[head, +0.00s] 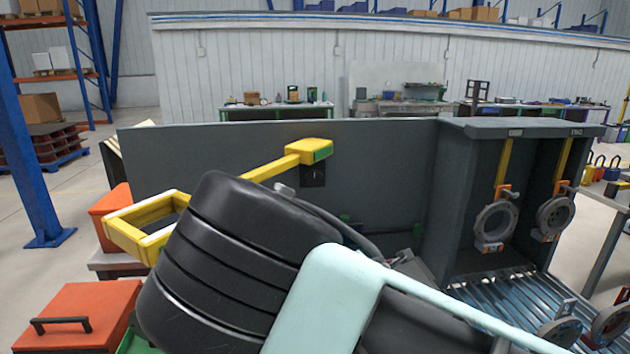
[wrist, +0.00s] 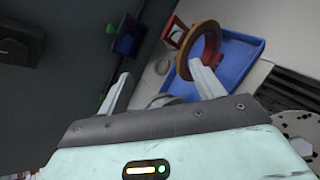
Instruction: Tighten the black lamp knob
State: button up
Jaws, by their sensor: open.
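My gripper (wrist: 160,76) shows in the wrist view with its two pale fingers apart and nothing between them. In the head view my own arm fills the lower middle and hides the gripper. I cannot pick out the black lamp knob with certainty. A small black square plate (head: 313,174) sits on the grey panel in the head view, below the green-ended tip of a yellow bar (head: 285,165). A dark blocky part (wrist: 20,45) shows at the upper left of the wrist view, apart from the fingers; I cannot tell whether it is the knob.
In the wrist view, a blue tray (wrist: 238,52) holds a brown-orange ring (wrist: 212,55) beyond the fingers. In the head view, a grey cabinet (head: 447,190) with hanging grey rings (head: 497,221) stands at right above rollers (head: 500,292). An orange box (head: 80,310) is at lower left.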

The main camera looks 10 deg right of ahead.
jog(key=w+a+r+n+t+y, duration=0.1)
jog(key=w+a+r+n+t, duration=0.4)
jog(key=r, duration=0.3)
jog(key=n+t+y+p, duration=0.1)
jog(key=n+t+y, duration=0.15)
jog(key=n, duration=0.45)
send_near(315, 177)
jog(key=shift+m, duration=0.3)
jog(key=w+p, duration=0.4)
jog(key=p, duration=0.1)
jog(key=w+p, duration=0.2)
jog(key=w, duration=0.1)
jog(key=shift+w+d+r, duration=0.15)
jog(key=shift+d+r, duration=0.1)
jog(key=shift+d, duration=0.05)
jog(key=shift+w+f+p, duration=0.15)
jog(key=shift+w+p, duration=0.25)
jog(key=shift+w, duration=0.3)
jog(key=c, duration=1)
